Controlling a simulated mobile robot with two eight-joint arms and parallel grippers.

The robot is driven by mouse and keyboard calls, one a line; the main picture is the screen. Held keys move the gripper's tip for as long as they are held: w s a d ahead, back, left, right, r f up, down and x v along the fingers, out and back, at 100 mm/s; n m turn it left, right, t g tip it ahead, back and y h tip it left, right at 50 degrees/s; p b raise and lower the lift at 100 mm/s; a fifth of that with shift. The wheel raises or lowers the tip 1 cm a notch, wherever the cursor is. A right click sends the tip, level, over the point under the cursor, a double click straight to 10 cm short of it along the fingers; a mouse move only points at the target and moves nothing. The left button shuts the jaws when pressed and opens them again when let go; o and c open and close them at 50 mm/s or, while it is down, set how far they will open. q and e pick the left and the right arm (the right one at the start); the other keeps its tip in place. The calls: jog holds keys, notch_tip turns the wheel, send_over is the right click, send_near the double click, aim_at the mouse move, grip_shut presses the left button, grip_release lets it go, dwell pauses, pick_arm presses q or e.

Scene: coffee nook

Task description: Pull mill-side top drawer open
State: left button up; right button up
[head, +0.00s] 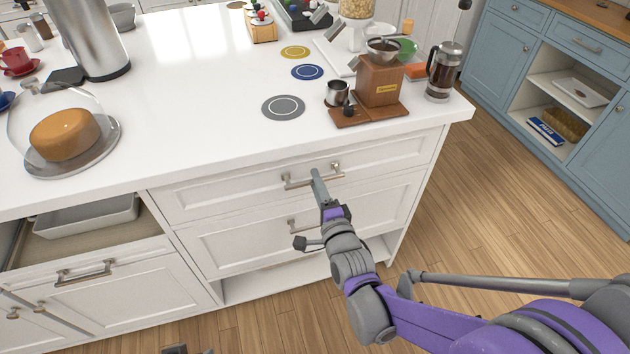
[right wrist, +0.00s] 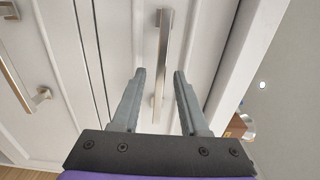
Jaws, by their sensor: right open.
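The mill-side top drawer (head: 225,195) is shut in the white island, below the wooden coffee mill (head: 380,82). Its metal bar handle (head: 295,183) shows in the head view, partly covered by my right gripper (head: 316,178). In the right wrist view the handle (right wrist: 163,50) runs up the picture between the two fingers of my open right gripper (right wrist: 159,73), with gaps on both sides. How deep the bar lies between the fingers is hard to tell. My left gripper does not show.
A lower drawer (head: 215,242) with its own handle sits below. At left, an open compartment holds a white tray (head: 90,216). A French press (head: 443,72) stands near the counter's right corner. Wooden floor (head: 500,190) is clear to the right.

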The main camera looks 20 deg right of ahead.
jog(key=shift+w, duration=0.7)
grip_shut()
dwell(1.0)
